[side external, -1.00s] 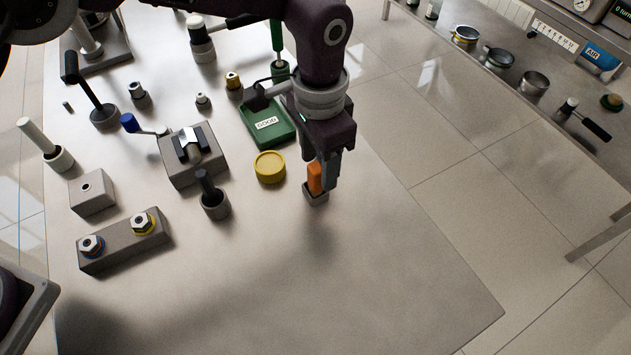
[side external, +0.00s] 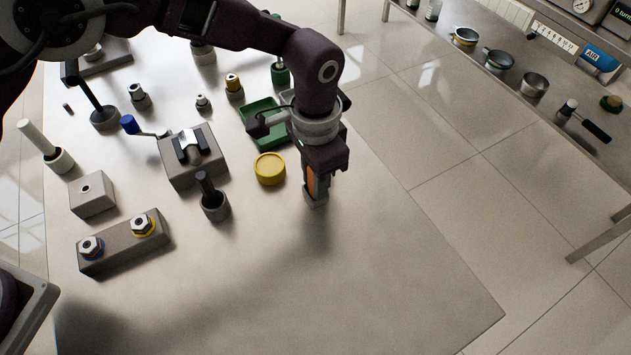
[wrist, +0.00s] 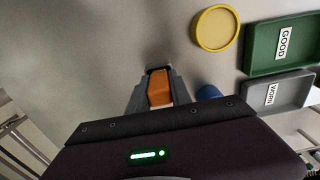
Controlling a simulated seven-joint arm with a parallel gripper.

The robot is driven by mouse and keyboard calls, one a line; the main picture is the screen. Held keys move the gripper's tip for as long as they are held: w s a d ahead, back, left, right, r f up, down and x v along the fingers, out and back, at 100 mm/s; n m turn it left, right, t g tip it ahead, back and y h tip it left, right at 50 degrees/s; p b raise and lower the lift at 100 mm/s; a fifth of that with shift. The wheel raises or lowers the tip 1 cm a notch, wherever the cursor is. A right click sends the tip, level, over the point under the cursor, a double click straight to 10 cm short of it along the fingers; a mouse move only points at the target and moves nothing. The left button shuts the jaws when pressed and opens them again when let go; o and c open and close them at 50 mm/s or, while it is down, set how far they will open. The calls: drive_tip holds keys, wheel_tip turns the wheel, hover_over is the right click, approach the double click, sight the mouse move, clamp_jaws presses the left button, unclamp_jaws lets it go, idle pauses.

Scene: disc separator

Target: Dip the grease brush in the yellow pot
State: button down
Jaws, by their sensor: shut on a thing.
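The yellow pot (side external: 270,168) is a low round yellow vessel on the table, left of my gripper; in the wrist view the yellow pot (wrist: 217,28) is up and to the right. My gripper (side external: 316,190) points down and is shut on an upright orange handle (side external: 310,179), probably the grease brush. In the wrist view the orange handle (wrist: 159,88) sits between the grey fingers. Its lower end is in or at a small grey holder (side external: 314,201) on the table. Any bristles are hidden.
A green GOOD tray (wrist: 281,43) and a grey WORN tray (wrist: 277,92) lie beyond the pot. A grey cup with a dark handle (side external: 214,206) stands left of the pot. A block with two nuts (side external: 122,243) is at the front left. The front right table is clear.

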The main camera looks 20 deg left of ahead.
drive_tip(key=r, duration=0.9)
drive_tip(key=shift+w+a+r, duration=0.15)
drive_tip(key=shift+a+r, duration=0.1)
drive_tip(key=shift+a, duration=0.05)
drive_tip(key=a+f, duration=0.1)
drive_tip(key=a, duration=0.2)
drive_tip(key=w+a+f, duration=0.1)
drive_tip(key=a+f, duration=0.1)
drive_tip(key=a, duration=0.1)
drive_tip(key=w+a+f, duration=0.1)
drive_tip(key=a, duration=0.2)
drive_tip(key=shift+w+a+f, duration=0.2)
drive_tip(key=shift+w+f, duration=0.05)
drive_tip(key=shift+f, duration=0.85)
drive_tip(key=shift+f, duration=0.6)
wheel_tip(320, 180, up, 7)
idle(0.7)
idle(0.5)
